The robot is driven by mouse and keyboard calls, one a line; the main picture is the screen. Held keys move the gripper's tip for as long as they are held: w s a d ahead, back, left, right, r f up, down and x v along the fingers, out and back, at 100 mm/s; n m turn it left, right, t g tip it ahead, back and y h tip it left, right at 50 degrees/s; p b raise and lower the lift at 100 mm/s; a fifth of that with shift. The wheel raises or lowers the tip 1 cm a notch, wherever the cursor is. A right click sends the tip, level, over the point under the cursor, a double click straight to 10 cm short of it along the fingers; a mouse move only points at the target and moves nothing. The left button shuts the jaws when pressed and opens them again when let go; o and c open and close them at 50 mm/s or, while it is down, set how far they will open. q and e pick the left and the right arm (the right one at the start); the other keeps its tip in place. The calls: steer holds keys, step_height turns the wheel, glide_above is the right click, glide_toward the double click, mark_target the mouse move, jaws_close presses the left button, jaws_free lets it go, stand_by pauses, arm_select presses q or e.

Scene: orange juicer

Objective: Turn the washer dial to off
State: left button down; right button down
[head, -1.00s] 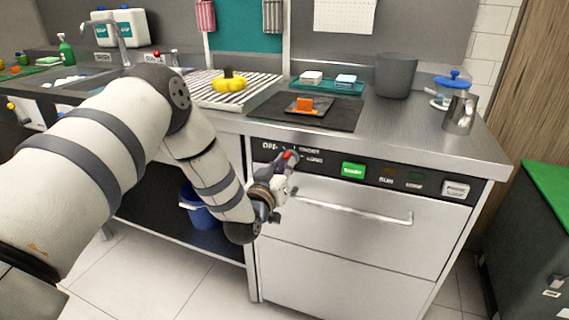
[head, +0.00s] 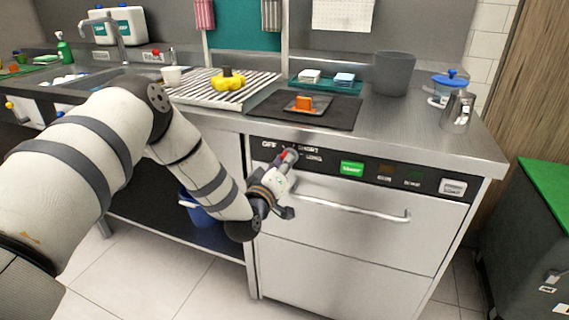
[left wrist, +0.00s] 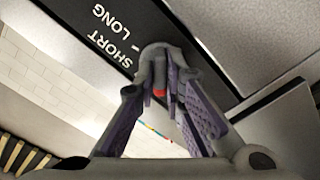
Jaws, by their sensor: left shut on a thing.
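The washer (head: 350,235) is a steel front-loading unit under the counter, with a black control strip at its top. Its dial (head: 292,154) is a small grey knob with a red mark, at the strip's left end. The labels OFF, SHORT and LONG are around it. My left gripper (head: 287,161) is shut on the dial, partly hiding it. In the left wrist view the dial (left wrist: 161,72) lies between the fingertips, its red mark showing, beside the words SHORT and LONG. I cannot tell exactly which label the mark faces. My right gripper is not in view.
A green button (head: 352,169) and a white button (head: 453,188) sit farther right on the strip. The washer's bar handle (head: 350,211) runs just below my gripper. The counter edge (head: 370,148) is close above. A blue bucket (head: 197,208) stands under the counter.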

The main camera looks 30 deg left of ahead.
arm_select(q)
steer(key=shift+f, duration=0.1)
steer(key=c, duration=1.7)
jaws_free()
steer(key=v, duration=1.2)
steer(key=shift+s, duration=0.1)
